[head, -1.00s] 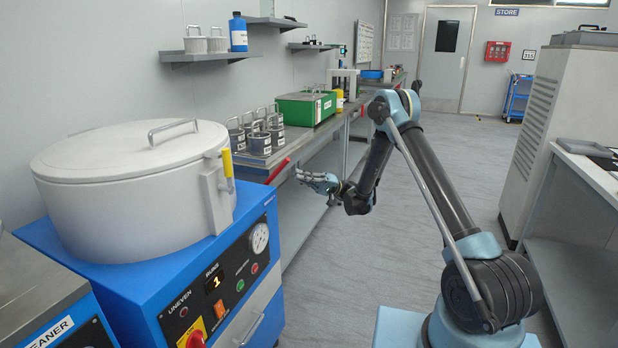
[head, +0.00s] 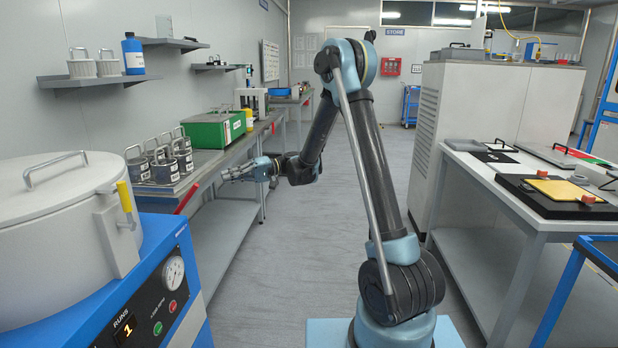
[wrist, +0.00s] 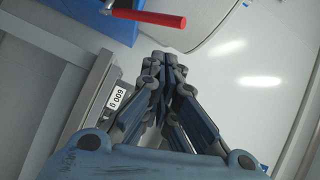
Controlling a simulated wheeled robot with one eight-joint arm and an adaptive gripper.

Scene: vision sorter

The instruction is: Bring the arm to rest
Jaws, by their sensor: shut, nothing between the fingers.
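My arm (head: 362,150) is bent, its upper link raised and its forearm reaching down and left in the head view. My gripper (head: 232,173) hangs over the aisle beside the front edge of the left bench, and it holds nothing. In the wrist view my gripper (wrist: 166,62) has its fingers drawn together, with nothing between them. A tag reading "G 009" (wrist: 117,98) shows left of the fingers in that view.
A blue machine with a white lidded drum (head: 62,225) stands at the near left. Several metal pots (head: 163,163) and a green box (head: 213,130) are on the left bench (head: 190,190). A right table (head: 470,170) holds a yellow pad (head: 565,190). The grey floor (head: 270,280) between is clear.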

